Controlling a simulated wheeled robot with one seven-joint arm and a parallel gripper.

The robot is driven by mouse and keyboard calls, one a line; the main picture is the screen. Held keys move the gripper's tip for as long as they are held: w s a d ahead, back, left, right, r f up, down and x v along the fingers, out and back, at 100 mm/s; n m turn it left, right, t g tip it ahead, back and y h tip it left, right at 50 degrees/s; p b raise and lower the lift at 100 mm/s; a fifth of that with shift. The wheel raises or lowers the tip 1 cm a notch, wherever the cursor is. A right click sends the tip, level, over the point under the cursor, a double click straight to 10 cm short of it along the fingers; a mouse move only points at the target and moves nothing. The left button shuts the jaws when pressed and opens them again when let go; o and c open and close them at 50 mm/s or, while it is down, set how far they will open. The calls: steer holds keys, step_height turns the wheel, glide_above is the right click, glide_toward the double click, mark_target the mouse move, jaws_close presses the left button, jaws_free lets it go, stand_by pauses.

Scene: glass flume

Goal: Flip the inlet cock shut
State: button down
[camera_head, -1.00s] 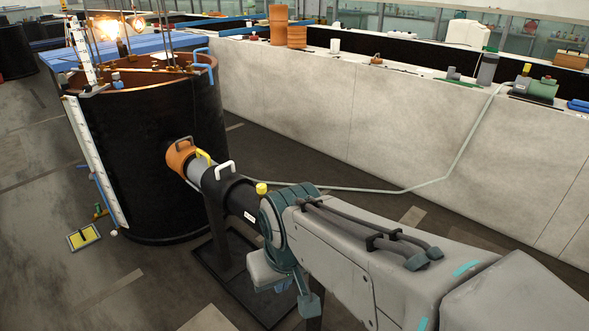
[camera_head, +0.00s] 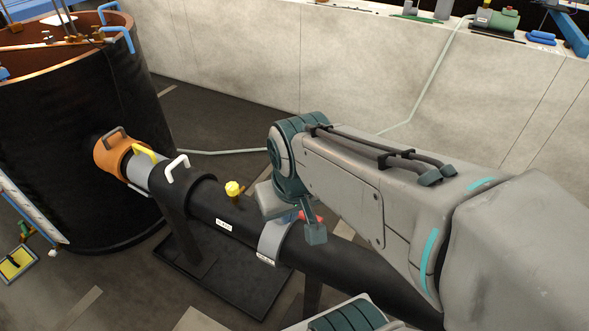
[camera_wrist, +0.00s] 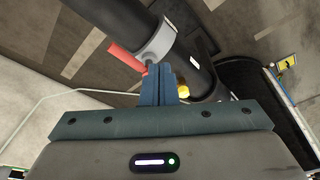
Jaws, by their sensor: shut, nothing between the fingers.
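A red lever (camera_wrist: 127,57) sits at a grey collar (camera_wrist: 155,42) on a thick black pipe (camera_wrist: 195,70). In the wrist view the lever lies beside the pipe, roughly along it. In the head view the lever (camera_head: 312,217) shows only in part behind my arm, and the grey collar (camera_head: 273,243) wraps the pipe (camera_head: 212,210). My gripper (camera_wrist: 159,70) is shut and empty. Its blue fingertips appear right by the lever's collar end; I cannot tell whether they touch.
A yellow cap (camera_head: 233,188) stands on the pipe, with a white handle (camera_head: 175,166), a yellow handle (camera_head: 146,153) and an orange fitting (camera_head: 112,158) towards the black tank (camera_head: 70,130). A pale wall (camera_head: 330,70) runs behind. Dark floor lies between.

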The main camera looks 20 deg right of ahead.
steer(key=w+d+f+m+g+y+b, duration=0.1)
steer(key=w+d+f+m+g, duration=0.1)
steer(key=w+d+m, duration=0.3)
steer(key=w+d+f+m+g+y+b, duration=0.1)
steer(key=w+d+m, duration=0.4)
steer(key=w+d, duration=0.5)
step_height(320, 180, down, 2)
steer(key=shift+w+d+f+g, duration=0.1)
steer(key=shift+w+d+g, duration=0.25)
steer(key=shift+d+g, duration=0.5)
steer(key=s+a+f, duration=0.3)
steer(key=a+f, duration=0.2)
steer(key=f, duration=0.5)
steer(key=shift+s+f+p, duration=0.2)
steer(key=shift+s+p, duration=0.1)
steer(key=shift+s, duration=0.1)
